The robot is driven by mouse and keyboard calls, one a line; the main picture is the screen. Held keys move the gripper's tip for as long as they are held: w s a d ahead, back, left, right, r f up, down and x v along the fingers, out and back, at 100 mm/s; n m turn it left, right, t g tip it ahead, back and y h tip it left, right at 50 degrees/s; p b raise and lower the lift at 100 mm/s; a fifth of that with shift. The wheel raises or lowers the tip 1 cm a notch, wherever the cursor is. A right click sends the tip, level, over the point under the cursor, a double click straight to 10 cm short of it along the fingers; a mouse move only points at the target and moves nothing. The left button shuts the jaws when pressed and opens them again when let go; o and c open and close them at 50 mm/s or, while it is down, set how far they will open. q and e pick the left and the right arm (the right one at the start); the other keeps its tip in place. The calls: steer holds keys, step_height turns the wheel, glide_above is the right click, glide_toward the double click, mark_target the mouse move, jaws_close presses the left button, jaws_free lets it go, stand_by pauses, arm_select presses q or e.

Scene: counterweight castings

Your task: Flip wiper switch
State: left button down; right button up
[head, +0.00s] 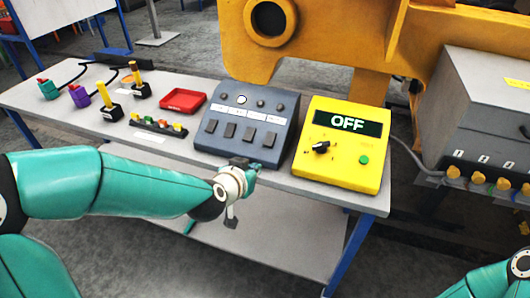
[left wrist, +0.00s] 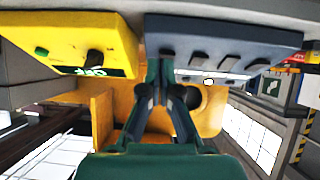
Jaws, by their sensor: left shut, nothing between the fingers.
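A dark blue-grey switch panel (head: 240,102) stands on the table with a row of several rocker switches along its front. The rightmost rocker (head: 269,139) is in the head view. I cannot read which one is the wiper switch. My left gripper (head: 252,167) is just in front of the panel's lower front edge, near its right-hand rockers. In the left wrist view, which is upside down, its fingers (left wrist: 163,68) are together and empty, close to the end of the panel (left wrist: 220,30). I cannot tell if they touch it. My right gripper is out of view.
A yellow box (head: 342,176) with a display reading OFF, a black knob and a green button stands to the right. A red tray (head: 183,101), small levers and coloured plugs lie to the left. A large yellow casting (head: 330,45) is behind. A grey cabinet (head: 490,100) stands at right.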

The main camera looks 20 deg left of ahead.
arm_select(q)
step_height(320, 180, up, 6)
steer(key=a+t, duration=0.1)
steer(key=shift+w+r+t, duration=0.2)
steer(key=shift+t, duration=0.1)
glide_toward(269, 141)
steer(key=w, duration=0.4)
steer(key=shift+w+d+r+b, duration=0.2)
steer(key=shift+w+r+b, duration=0.1)
steer(key=shift+w+r, duration=0.05)
steer(key=shift+w+f, duration=0.15)
steer(key=shift+f, duration=0.4)
steer(key=shift+w+f, duration=0.2)
steer(key=shift+f, duration=0.35)
steer(key=shift+w+f, duration=0.2)
steer(key=shift+f, duration=0.3)
